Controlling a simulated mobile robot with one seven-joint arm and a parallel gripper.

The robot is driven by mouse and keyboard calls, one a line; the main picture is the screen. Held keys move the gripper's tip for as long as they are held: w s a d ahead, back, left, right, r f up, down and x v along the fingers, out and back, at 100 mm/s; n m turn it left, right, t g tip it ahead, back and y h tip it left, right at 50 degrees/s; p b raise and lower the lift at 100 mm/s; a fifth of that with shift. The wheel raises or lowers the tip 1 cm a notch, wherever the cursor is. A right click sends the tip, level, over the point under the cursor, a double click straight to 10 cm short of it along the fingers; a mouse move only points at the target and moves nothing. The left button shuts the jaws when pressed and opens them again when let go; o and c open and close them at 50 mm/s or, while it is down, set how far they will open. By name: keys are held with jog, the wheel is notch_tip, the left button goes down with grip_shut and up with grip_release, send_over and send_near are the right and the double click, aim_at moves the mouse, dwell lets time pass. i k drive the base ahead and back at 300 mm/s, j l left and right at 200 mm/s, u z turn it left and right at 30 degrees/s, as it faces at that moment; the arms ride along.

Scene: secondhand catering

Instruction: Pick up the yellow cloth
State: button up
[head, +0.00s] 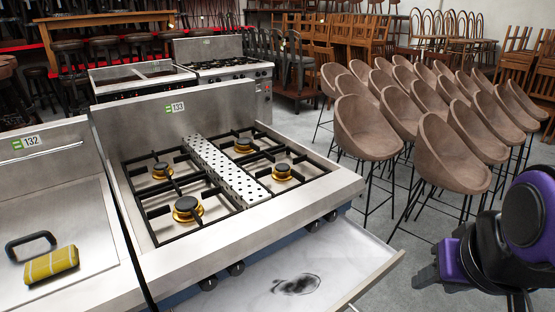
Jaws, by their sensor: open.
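The yellow cloth (51,264) has pale stripes and looks folded into a small block. It lies on the flat steel top of the unit tagged 132 (90,228), at the far left in the head view. A dark curved handle (30,240) lies just behind it, close to or touching it. My gripper (428,279), purple and black, is at the lower right, open and far from the cloth. No object shows in it, though its fingertips are small and partly hidden.
A four-burner stove (215,185) tagged 133 stands between the cloth and my gripper. Its drawer (330,262) is pulled out at the front, with a dark smudge inside. Several brown bar stools (366,128) crowd the right. Grey floor (385,232) shows between drawer and stools.

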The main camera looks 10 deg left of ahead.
aim_at(57, 261)
jog(key=u, duration=2.25)
jog(key=z, duration=1)
jog(key=i+j, duration=0.1)
jog(key=j, duration=0.25)
jog(key=i+j, duration=0.1)
jog(key=j, duration=0.3)
jog(key=i+j, duration=0.1)
jog(key=j, duration=0.25)
jog(key=i+j, duration=0.1)
jog(key=j, duration=0.3)
jog(key=i+j, duration=0.1)
jog(key=j, duration=0.25)
